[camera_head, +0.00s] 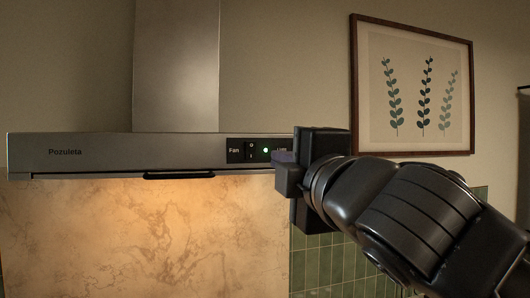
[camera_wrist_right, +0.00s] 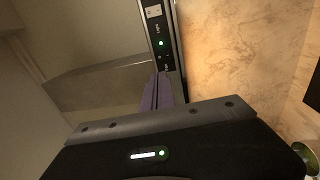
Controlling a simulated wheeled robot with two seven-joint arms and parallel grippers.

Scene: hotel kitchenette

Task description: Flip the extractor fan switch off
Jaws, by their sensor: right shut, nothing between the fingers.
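The extractor fan switch (camera_head: 250,150) is a small dark rocker on the black panel of the hood, between the "Fan" label and a lit green light (camera_head: 265,150). My right gripper (camera_head: 282,157) is shut and empty, at the right end of the panel in the head view, covering part of the "Light" label and what lies beyond it. In the right wrist view its purple fingertips (camera_wrist_right: 161,76) appear at the lower end of the panel, close to the dark fan switch (camera_wrist_right: 165,57). I cannot tell whether they touch anything. My left gripper is out of view.
The grey hood (camera_head: 90,152) has a dark handle-like bar (camera_head: 179,174) under its front edge. A pale light switch (camera_wrist_right: 153,12) shows at the panel's far end in the wrist view. A framed plant picture (camera_head: 413,86) hangs to the right. A lit marble backsplash (camera_head: 150,235) lies below.

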